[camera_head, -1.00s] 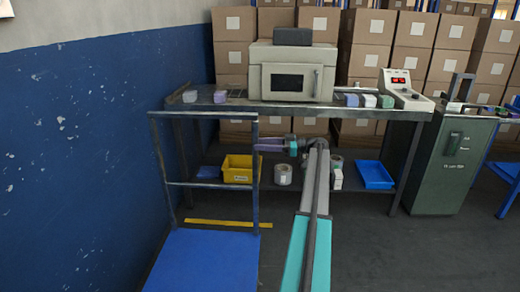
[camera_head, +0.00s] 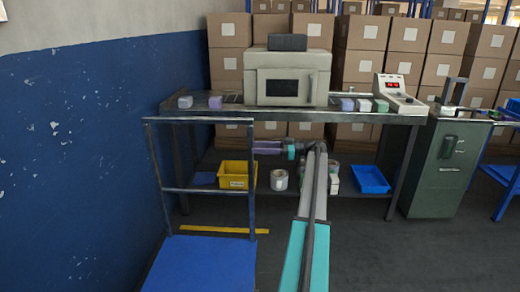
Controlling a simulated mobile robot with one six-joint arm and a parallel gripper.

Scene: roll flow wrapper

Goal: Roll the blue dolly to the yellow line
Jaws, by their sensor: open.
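The blue dolly (camera_head: 200,265) stands at the lower left, with a flat blue deck and an upright dark handle frame (camera_head: 198,189) at its far end. The yellow line (camera_head: 215,229) is a strip on the floor just beyond the deck, seen through the handle frame. My gripper (camera_head: 262,147), with purplish fingers, is at the end of my outstretched arm and points left. It is open. In the picture it lies just right of the handle's right upright; I cannot tell whether it touches it. The dolly's wheels are hidden.
A blue wall (camera_head: 80,170) runs close along the dolly's left. A workbench (camera_head: 300,113) with an oven-like machine (camera_head: 287,78) stands behind. Its lower shelf holds a yellow bin (camera_head: 236,174) and a blue tray (camera_head: 370,180). A green cabinet (camera_head: 440,165) stands right. Floor at the right front is clear.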

